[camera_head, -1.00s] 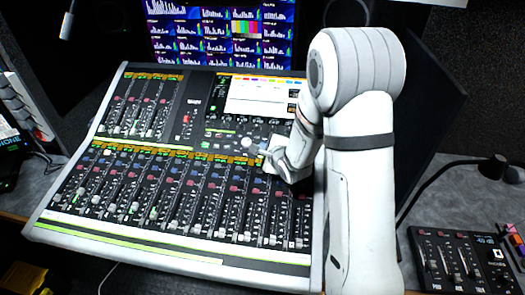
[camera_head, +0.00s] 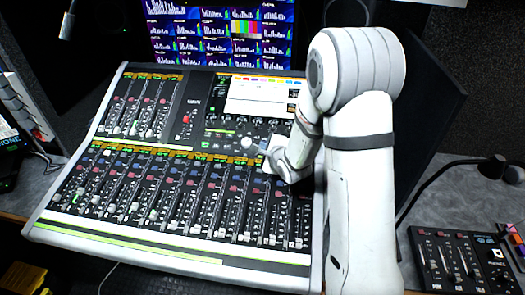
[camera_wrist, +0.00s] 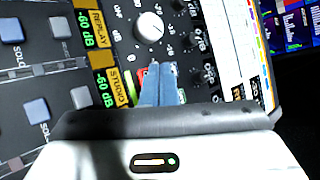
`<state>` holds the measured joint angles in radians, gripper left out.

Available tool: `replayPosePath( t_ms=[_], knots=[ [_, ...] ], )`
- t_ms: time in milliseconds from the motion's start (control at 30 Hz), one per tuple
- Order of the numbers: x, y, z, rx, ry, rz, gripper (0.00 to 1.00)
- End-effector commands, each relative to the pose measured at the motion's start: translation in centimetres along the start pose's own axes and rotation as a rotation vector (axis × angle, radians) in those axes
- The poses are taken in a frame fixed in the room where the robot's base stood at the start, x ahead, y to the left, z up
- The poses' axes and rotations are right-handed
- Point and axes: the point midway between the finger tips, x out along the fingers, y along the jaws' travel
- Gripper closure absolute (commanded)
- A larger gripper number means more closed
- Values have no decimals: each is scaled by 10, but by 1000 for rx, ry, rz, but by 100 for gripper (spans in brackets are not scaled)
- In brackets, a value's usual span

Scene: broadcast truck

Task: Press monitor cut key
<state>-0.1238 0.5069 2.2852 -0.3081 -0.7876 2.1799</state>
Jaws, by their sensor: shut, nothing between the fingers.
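My gripper (camera_wrist: 156,68) is shut and empty. In the wrist view its two blue-grey fingers lie together, tips over a cluster of small keys just below a large white knob (camera_wrist: 148,27). A red key (camera_wrist: 142,74) shows partly at the left of the fingertips, and pale green-edged keys show at the right. I cannot read their labels, so I cannot tell which is the monitor cut key, or whether the tips touch one. In the head view my wrist hangs over the right half of the mixing console (camera_head: 130,232) and the fingertips are not clear.
The console's touchscreen (camera_head: 262,97) is just behind the wrist, with fader rows in front and left. A multiview monitor (camera_head: 220,32) stands behind. A small control panel (camera_head: 465,262) and a black gooseneck lamp (camera_head: 490,168) are at the right.

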Motion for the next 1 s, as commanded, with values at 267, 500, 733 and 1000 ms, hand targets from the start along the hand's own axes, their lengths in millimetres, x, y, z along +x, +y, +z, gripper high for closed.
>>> replayPosePath(
  t_ms=[267, 500, 733, 1000],
  knots=[
    [6, 5, -5, 0, 0, 0, 100],
    [6, 4, -4, 0, 0, 0, 100],
    [7, 5, -5, 0, 0, 0, 100],
    [9, 7, -7, 0, 0, 0, 100]
  ],
)
